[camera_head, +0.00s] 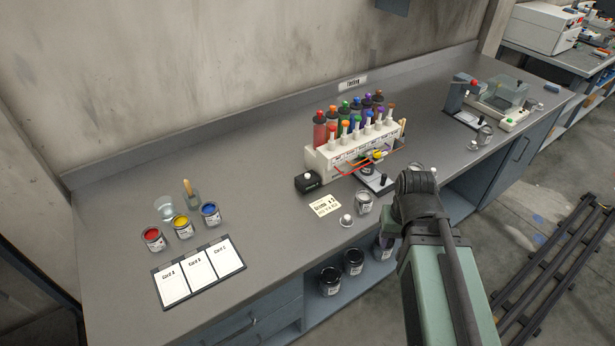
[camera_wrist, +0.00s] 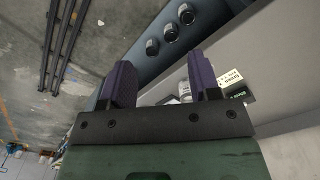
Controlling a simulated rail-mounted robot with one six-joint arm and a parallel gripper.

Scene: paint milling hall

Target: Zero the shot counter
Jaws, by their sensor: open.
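A small black box (camera_head: 307,182) with a pale knob on top sits on the bench at the left end of the tinting dispenser (camera_head: 340,160); it looks like the shot counter, but its reading is too small to make out. A black box with a green patch (camera_wrist: 238,92), probably the same one, shows in the wrist view beyond the right finger. My gripper (camera_wrist: 160,82) is open, with two purple fingers apart and nothing between them. In the head view my arm reaches over the bench's front edge, right of the box, and hides the fingers.
A note card (camera_head: 324,205), a white-knobbed item (camera_head: 346,220) and an open can (camera_head: 364,203) stand before the dispenser. Paint cans and a card board (camera_head: 198,271) are at left. Dark jars (camera_head: 330,280) sit on a shelf below. Floor rails (camera_head: 560,265) lie at right.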

